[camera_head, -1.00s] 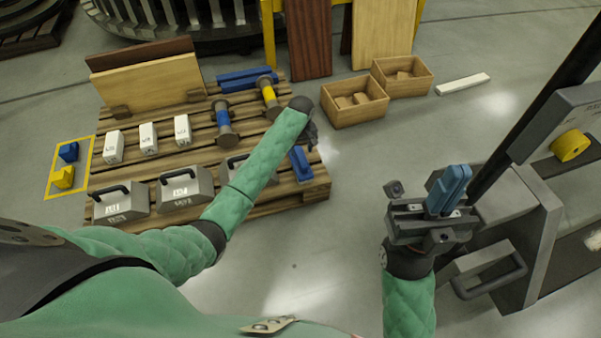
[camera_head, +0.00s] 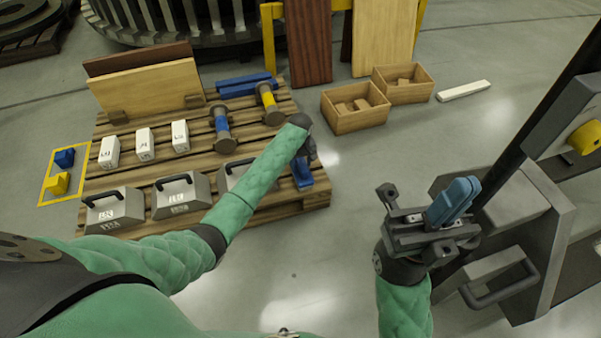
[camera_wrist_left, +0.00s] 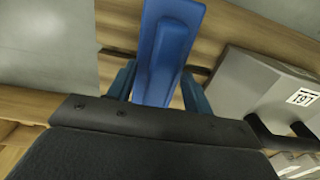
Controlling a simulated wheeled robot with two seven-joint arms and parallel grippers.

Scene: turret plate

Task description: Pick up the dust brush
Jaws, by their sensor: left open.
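The dust brush, a blue long-handled piece (camera_head: 302,174), lies at the right end of the wooden pallet (camera_head: 316,194). In the left wrist view the blue brush (camera_wrist_left: 168,50) runs between the two teal fingers of my left gripper (camera_wrist_left: 160,85), with a finger on either side. My left gripper (camera_head: 308,150) is open at the brush; in the head view the wrist and forearm partly hide it and the brush. My right gripper (camera_head: 452,203) is raised at the right, with its blue fingers together and nothing visible between them.
Grey handled cases (camera_head: 178,196), white blocks (camera_head: 145,144), and blue and yellow spools (camera_head: 222,120) stand on the pallet. Wooden boxes (camera_head: 355,118) stand behind it to the right. A grey machine (camera_head: 550,220) is at far right. The floor between pallet and machine is clear.

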